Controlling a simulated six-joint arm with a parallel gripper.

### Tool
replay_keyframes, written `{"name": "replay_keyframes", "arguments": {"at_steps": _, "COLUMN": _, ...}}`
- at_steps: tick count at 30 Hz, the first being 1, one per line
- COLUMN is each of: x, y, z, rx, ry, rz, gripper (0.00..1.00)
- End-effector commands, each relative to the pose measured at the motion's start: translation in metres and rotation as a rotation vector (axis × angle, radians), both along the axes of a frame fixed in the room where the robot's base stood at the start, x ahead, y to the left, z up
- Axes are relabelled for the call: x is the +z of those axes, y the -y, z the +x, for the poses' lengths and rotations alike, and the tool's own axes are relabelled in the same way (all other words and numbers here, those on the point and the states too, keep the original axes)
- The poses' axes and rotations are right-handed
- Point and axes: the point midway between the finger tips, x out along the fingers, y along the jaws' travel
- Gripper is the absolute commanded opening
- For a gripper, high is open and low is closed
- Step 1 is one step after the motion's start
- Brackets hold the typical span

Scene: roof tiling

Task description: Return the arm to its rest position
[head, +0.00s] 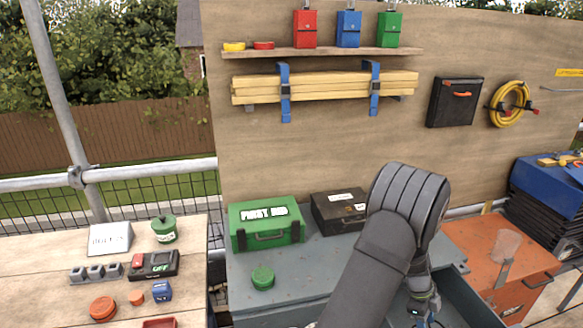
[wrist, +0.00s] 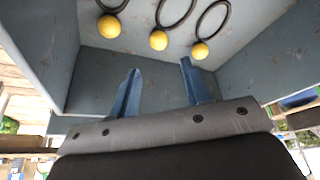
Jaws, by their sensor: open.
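My arm (head: 370,265) reaches forward and bends down over an open grey-blue drawer (head: 480,305). My gripper (head: 424,318) is low at the drawer, at the bottom edge of the head view and partly hidden by my arm. In the wrist view my gripper (wrist: 158,82) shows two blue fingers, apart, with nothing between them. Beyond the fingertips, inside the drawer, lie three dark rings with yellow balls, at left (wrist: 110,26), middle (wrist: 159,40) and right (wrist: 200,50). The fingers are apart from the balls.
Drawer walls (wrist: 255,62) stand on both sides of my gripper. A green first aid box (head: 266,225), a black case (head: 335,212) and a green round tin (head: 263,277) stand on the grey-blue top. An orange cabinet (head: 480,240) stands right. A wooden table (head: 60,255) stands left.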

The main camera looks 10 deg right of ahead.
Motion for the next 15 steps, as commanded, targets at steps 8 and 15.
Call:
{"name": "replay_keyframes", "arguments": {"at_steps": 8, "x": 0.014, "y": -0.005, "z": 0.003, "rx": -0.001, "ry": -0.004, "rz": 0.004, "gripper": 0.43}}
{"name": "replay_keyframes", "arguments": {"at_steps": 15, "x": -0.031, "y": 0.007, "z": -0.011, "rx": -0.002, "ry": -0.001, "rz": 0.003, "gripper": 0.43}}
